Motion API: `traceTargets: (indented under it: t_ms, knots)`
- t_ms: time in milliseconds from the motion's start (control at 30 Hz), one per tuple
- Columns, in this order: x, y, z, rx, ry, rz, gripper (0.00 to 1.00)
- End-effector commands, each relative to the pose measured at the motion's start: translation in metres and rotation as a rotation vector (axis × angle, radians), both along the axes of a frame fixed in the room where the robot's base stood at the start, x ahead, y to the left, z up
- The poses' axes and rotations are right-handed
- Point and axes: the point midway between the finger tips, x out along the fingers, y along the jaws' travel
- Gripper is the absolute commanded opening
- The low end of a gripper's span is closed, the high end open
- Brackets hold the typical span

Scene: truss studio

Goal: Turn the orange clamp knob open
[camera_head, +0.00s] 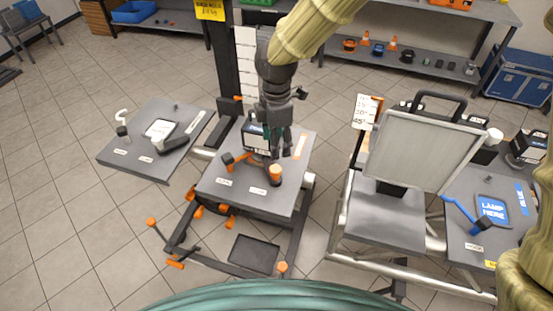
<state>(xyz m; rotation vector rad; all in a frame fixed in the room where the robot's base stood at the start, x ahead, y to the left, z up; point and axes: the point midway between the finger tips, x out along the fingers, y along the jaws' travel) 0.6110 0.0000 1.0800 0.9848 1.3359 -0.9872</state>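On the middle grey platform (230,195) stands a small dark clamp with a round orange knob (276,170) on its top. An orange lever-like handle (231,160) shows just left of it, beside a dark box (252,138). My gripper (275,153) points down over the platform, close behind and above the orange knob in the picture. Whether it touches the knob or the box cannot be told. The fingers are dark and small here, and their opening is not clear.
A left grey shelf (120,160) holds a tablet-like plate and a black tool. On the right stand a large pale panel (420,150) and a table with a blue lamp arm (461,212). Orange-tipped handles (199,210) stick out below the middle platform. Tiled floor (70,235) is clear at left.

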Motion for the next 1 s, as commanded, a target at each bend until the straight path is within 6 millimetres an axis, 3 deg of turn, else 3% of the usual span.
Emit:
traceTargets:
  t_ms: [600, 1000]
  knots:
    - [-0.002, 0.001, -0.083, 0.0, 0.003, 0.0, 0.54]
    - [-0.001, 0.0, -0.101, 0.002, 0.002, -0.003, 0.54]
